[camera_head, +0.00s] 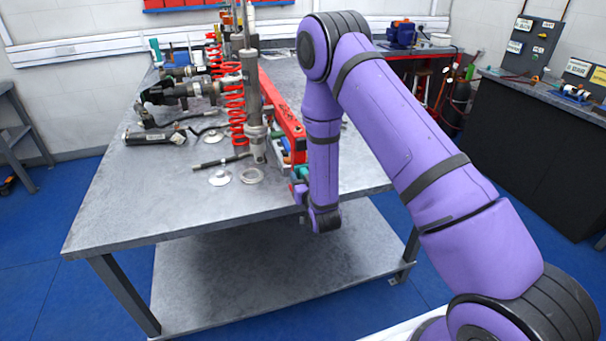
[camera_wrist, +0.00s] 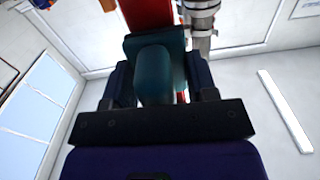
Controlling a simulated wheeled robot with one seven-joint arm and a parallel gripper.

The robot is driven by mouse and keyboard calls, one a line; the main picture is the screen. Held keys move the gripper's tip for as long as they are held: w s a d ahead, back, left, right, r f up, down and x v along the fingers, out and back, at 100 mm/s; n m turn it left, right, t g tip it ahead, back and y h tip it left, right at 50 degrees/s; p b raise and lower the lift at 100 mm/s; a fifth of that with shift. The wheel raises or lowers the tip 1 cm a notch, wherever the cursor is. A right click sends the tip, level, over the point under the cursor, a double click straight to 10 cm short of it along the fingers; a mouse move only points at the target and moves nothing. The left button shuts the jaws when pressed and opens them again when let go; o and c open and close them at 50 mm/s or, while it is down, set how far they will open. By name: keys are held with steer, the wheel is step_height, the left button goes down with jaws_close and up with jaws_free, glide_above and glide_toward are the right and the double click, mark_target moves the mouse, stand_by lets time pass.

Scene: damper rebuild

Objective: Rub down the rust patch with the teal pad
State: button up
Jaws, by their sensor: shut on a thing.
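My gripper (camera_wrist: 160,82) is shut on the teal pad (camera_wrist: 154,76), which sits between the two dark fingers in the wrist view. A red surface (camera_wrist: 147,14) shows just beyond the pad; I cannot tell whether they touch. In the head view the gripper (camera_head: 299,187) is mostly hidden beside my arm at the table's right front, with a bit of teal (camera_head: 301,172) by it. A long red bar (camera_head: 282,112) on the table runs towards the gripper. I cannot make out the rust patch in either view.
The grey metal table (camera_head: 150,205) holds an upright damper (camera_head: 252,105), red coil springs (camera_head: 235,110), a flat ring (camera_head: 251,176), a disc (camera_head: 219,178) and a dark rod (camera_head: 222,161). Its front left is bare. A dark bench (camera_head: 540,150) stands at the right.

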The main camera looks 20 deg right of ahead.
mark_target(300, 162)
steer(key=shift+w+f, duration=0.15)
steer(key=shift+f, duration=1.55)
steer(key=shift+r, duration=0.15)
steer(key=shift+r, duration=1.6)
steer(key=shift+w+r, duration=0.1)
steer(key=shift+r, duration=1.7)
